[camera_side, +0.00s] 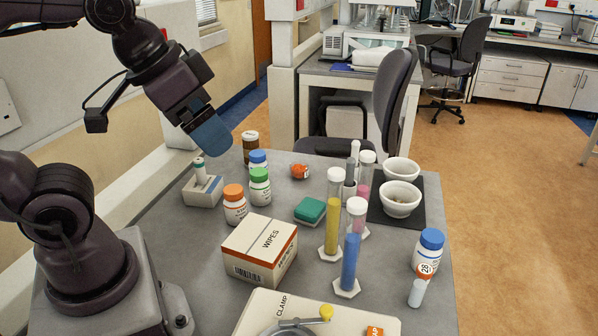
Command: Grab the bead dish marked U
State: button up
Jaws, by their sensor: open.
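I cannot make out a letter U on anything in the side view. Two white bowls stand on a dark mat (430,212) at the right of the table. The near bowl (400,200) holds a little brownish stuff; the far bowl (402,169) stands just behind it. I cannot tell whether either is the bead dish. My gripper (212,136), with a blue end, is open at the upper left. It is in the air above the table's far left part, well apart from the bowls, and I see nothing held in it.
Tall tubes of yellow (332,222) and blue (350,262) stand left of the bowls. A WIPES box (262,250), a green block (310,211) and several capped bottles fill the middle and left. A CLAMP board (255,312) lies in front. A blue-capped bottle (428,255) stands right.

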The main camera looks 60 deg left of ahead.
jog(key=m+g+y, duration=0.9)
jog(key=m+y, duration=0.1)
send_over(302, 169)
jog(key=s+d, duration=0.6)
jog(key=f, duration=2.8)
jog(key=shift+s, duration=0.2)
jog(key=w+a+m, duration=0.1)
jog(key=w+f+m+t+y, duration=0.1)
jog(key=w+a+m, duration=0.1)
jog(key=m, duration=0.1)
jog(key=shift+w+a+f+t+y, duration=0.1)
jog(key=shift+a+f+t+y, duration=0.2)
jog(key=shift+a+f+y, duration=0.1)
jog(key=w+r+m+t+y, duration=0.1)
jog(key=w+r+m+y, duration=0.1)
jog(key=w+r, duration=0.2)
jog(key=shift+m, duration=0.7)
jog(key=f, duration=0.4)
jog(key=shift+s+a+f, duration=0.15)
jog(key=shift+s+a, duration=0.1)
jog(key=shift+a, duration=0.15)
jog(key=f, duration=0.1)
jog(key=a+f, duration=0.1)
jog(key=f, duration=0.1)
jog(key=shift+s+a+f, duration=0.1)
jog(key=shift+a+f, duration=0.2)
jog(key=shift+a, duration=0.1)
jog(key=shift+a+f, duration=0.2)
jog(key=shift+a, duration=0.3)
